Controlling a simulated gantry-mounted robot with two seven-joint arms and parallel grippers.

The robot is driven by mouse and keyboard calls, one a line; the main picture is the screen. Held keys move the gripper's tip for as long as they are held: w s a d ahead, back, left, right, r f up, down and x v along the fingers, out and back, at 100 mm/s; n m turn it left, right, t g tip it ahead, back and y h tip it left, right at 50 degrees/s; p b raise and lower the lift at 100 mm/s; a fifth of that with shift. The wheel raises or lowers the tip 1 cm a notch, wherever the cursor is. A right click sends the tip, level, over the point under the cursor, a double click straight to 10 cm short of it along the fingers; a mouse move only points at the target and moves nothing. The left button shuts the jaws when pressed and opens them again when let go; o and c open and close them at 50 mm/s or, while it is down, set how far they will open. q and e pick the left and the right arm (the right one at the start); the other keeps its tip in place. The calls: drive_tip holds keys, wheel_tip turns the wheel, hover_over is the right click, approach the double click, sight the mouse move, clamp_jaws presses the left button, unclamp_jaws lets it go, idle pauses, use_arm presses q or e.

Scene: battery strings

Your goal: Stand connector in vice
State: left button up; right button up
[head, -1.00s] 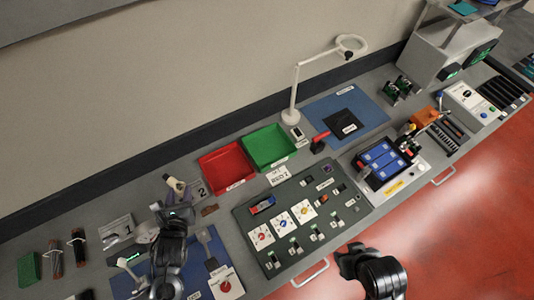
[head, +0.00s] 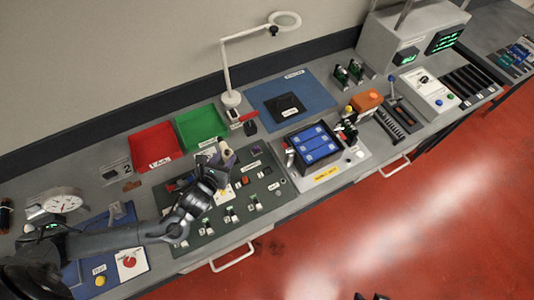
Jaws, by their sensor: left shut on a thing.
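My left gripper (head: 224,156) reaches in from the left over the dark green panel board (head: 208,238). It is shut on a small pale and purple thing (head: 226,152) at its tip. I cannot tell for sure that this thing is the connector, as the fingers hide much of it. I cannot pick out the vice with certainty. A small red-handled item (head: 243,117) stands behind the board, near the lamp base.
A red bin (head: 153,147) and a green bin (head: 201,127) stand behind the gripper. A tall white magnifier lamp (head: 230,97) rises beside them. A blue mat (head: 318,90) and a tray of blue cells (head: 317,143) lie to the right. A dial gauge (head: 63,200) stands at the left.

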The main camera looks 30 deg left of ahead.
use_arm(q)
drive_tip(key=shift+w+f, duration=0.2)
drive_tip(key=shift+f, duration=0.25)
drive_tip(key=shift+w+a+f+b, duration=0.15)
drive_tip(key=shift+w+a+f, duration=0.1)
drive_tip(key=shift+a, duration=0.15)
drive_tip(key=shift+w+a+f+b, duration=0.15)
drive_tip(key=shift+w+a, duration=0.1)
drive_tip(key=shift+a, duration=0.15)
drive_tip(key=x, duration=0.9)
drive_tip(key=shift+w+d+f, duration=0.1)
drive_tip(key=shift+d+f, duration=0.05)
drive_tip(key=shift+f, duration=0.2)
drive_tip(key=shift+f+x, duration=0.2)
drive_tip(key=shift+x, duration=0.9)
drive_tip(key=shift+f+x, duration=0.2)
drive_tip(key=shift+x, duration=0.95)
drive_tip(key=shift+f, duration=0.2)
drive_tip(key=shift+f, duration=0.15)
drive_tip(key=o, duration=1.1)
drive_tip(key=shift+o, duration=0.2)
